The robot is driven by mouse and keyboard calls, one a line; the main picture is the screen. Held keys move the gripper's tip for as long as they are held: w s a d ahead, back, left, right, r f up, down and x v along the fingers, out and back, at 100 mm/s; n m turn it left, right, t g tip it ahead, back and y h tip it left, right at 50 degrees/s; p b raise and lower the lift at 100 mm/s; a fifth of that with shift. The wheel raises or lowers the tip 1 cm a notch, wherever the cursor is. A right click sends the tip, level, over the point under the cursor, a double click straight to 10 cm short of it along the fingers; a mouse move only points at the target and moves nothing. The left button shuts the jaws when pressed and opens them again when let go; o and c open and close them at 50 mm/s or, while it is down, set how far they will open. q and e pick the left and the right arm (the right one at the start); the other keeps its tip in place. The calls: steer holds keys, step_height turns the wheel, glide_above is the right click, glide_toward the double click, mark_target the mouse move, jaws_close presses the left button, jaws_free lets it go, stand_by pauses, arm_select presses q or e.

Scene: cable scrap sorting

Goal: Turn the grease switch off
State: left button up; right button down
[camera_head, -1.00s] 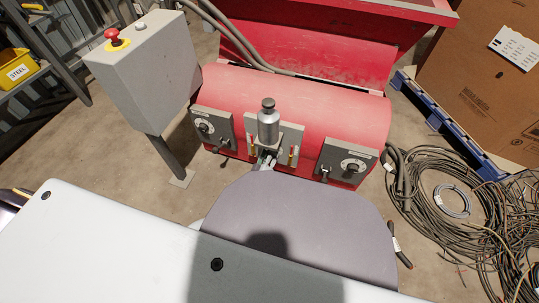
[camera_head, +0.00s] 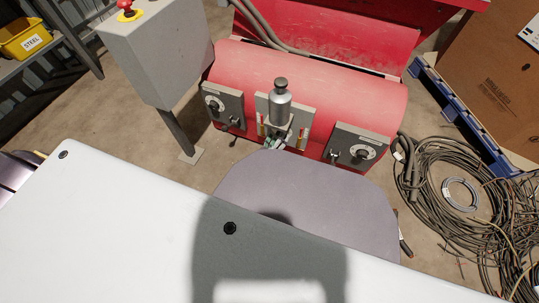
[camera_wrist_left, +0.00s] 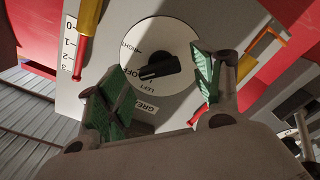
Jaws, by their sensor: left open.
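The grease switch shows in the left wrist view as a black knob (camera_wrist_left: 160,68) on a round white dial (camera_wrist_left: 185,35) marked RIGHT, OFF and LEFT, with a GREASE label below. One end of the knob points towards the OFF and LEFT words; I cannot tell exactly which. My left gripper (camera_wrist_left: 157,72) is open, its green pads on either side of the knob, with no clear contact. The switch is hidden there. My right gripper is not seen.
The red machine (camera_head: 340,85) carries a left switch panel (camera_head: 224,103) and a right switch panel (camera_head: 357,147). A grey box (camera_head: 160,60) on a post stands at left. Coiled cables (camera_head: 460,195) lie on the floor at right, by a blue pallet (camera_head: 465,120).

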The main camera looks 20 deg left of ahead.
arm_select(q)
steer(key=s, duration=1)
steer(key=shift+s+a, duration=0.2)
stand_by(0.3)
steer(key=shift+d+r, duration=0.1)
steer(key=shift+d, duration=0.1)
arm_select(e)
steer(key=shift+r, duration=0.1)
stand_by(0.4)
arm_select(q)
steer(key=s+d+r+m+g+h, duration=0.2)
steer(key=d+r+m+g+h, duration=0.1)
steer(key=d+r+m+g, duration=0.3)
steer(key=s+a+r+m+g+y, duration=0.1)
steer(key=s+a+r+m+g, duration=0.1)
steer(key=s+a+r+g, duration=0.2)
steer(key=s+a+r+m+g+y+p, duration=0.1)
steer(key=s+a+r+g, duration=0.3)
steer(key=s, duration=0.7)
step_height(320, 180, up, 4)
steer(key=shift+s+a+r+m+y, duration=0.2)
steer(key=shift+s+a+m+y, duration=0.1)
steer(key=shift+a+m+y, duration=0.6)
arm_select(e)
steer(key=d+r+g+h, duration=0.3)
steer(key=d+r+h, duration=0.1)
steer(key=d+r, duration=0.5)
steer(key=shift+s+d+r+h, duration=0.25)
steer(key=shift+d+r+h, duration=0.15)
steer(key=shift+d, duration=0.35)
